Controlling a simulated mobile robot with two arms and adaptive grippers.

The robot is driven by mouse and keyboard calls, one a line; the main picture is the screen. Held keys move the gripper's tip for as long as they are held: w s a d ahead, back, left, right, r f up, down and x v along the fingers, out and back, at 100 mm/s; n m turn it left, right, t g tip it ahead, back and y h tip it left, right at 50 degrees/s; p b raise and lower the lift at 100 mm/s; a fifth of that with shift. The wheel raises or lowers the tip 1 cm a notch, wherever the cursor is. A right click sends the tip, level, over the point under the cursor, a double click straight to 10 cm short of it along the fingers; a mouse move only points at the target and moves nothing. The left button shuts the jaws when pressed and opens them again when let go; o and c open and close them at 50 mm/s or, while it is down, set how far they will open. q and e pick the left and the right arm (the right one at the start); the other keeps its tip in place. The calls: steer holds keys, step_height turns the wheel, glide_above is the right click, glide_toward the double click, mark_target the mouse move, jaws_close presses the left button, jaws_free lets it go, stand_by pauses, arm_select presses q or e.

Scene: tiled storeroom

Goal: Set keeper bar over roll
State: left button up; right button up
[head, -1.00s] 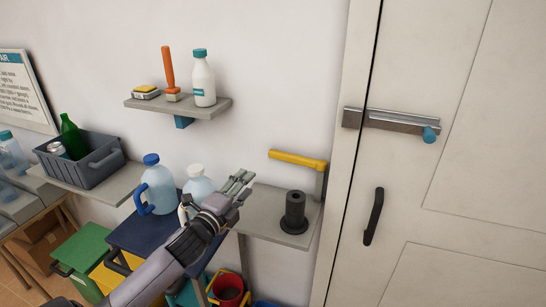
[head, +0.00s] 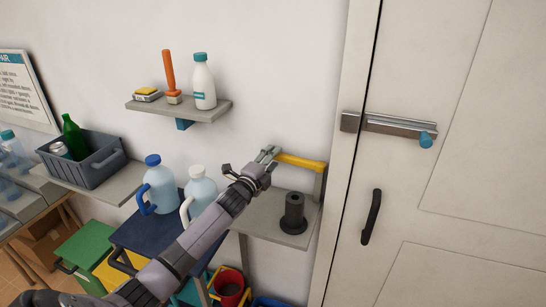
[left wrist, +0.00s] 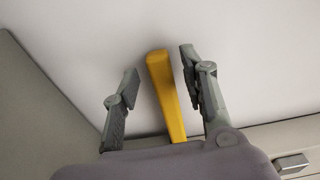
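The yellow keeper bar (head: 300,161) stands out level from the top of a grey post (head: 318,186) at the right end of a grey shelf (head: 262,213). The dark roll (head: 294,210) stands upright on that shelf, below the bar. My left gripper (head: 267,154) is at the bar's free left end, which it partly hides in the head view. In the left wrist view, the bar (left wrist: 166,95) lies between the two spread fingers of my left gripper (left wrist: 158,76), with a gap on each side. My right gripper is not in view.
A small shelf (head: 190,108) with a white bottle (head: 204,84) is above left. Two jugs (head: 158,185) stand left of my gripper, with a grey crate (head: 84,168) beyond. A door (head: 460,190) with a dark handle (head: 371,217) is right.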

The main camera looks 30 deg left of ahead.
arm_select(q)
steer(key=shift+w, duration=0.5)
steer(key=shift+c, duration=0.4)
jaws_close()
